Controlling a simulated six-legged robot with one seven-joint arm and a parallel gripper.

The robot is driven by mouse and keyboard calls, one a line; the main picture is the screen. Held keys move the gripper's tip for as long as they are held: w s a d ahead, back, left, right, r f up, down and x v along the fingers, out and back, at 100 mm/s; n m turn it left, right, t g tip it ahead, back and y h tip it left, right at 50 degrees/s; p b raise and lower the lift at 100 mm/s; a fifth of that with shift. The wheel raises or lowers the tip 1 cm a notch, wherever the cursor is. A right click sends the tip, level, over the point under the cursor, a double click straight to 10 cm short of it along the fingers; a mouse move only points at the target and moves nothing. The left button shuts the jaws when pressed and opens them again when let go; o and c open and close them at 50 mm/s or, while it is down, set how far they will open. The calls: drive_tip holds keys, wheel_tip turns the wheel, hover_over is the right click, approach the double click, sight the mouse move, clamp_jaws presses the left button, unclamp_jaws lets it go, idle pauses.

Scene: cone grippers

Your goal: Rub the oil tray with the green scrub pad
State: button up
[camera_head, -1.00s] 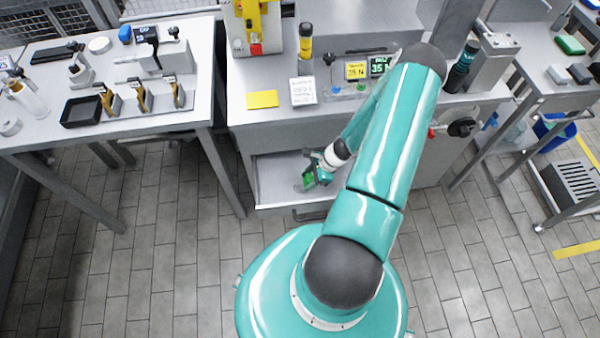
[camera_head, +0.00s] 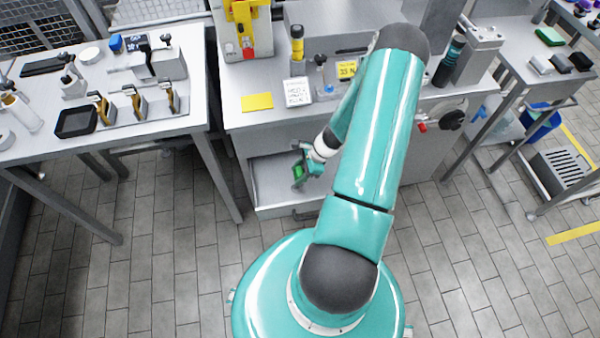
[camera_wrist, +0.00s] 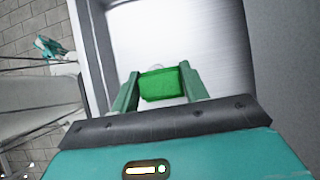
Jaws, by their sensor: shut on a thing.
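My gripper (camera_head: 303,168) is shut on the green scrub pad (camera_head: 298,173). In the wrist view the pad (camera_wrist: 160,84) sits between the two green fingers (camera_wrist: 160,92). The oil tray (camera_head: 268,188) is the shallow grey metal tray pulled out low at the cabinet's front. The gripper and pad are over the tray's right part in the head view. In the wrist view the tray's bare, shiny floor (camera_wrist: 190,40) lies behind the pad, with a small pale patch just beyond it. I cannot tell whether the pad touches the floor.
The cabinet top (camera_head: 240,118) overhangs the tray and holds a yellow card (camera_head: 257,102) and a white label block (camera_head: 297,91). A table (camera_head: 150,125) with a black tray (camera_head: 76,121) stands left. A side bench (camera_head: 520,60) stands right.

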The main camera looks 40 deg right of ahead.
drive_tip(key=shift+r, duration=1.55)
drive_tip(key=shift+a, duration=0.1)
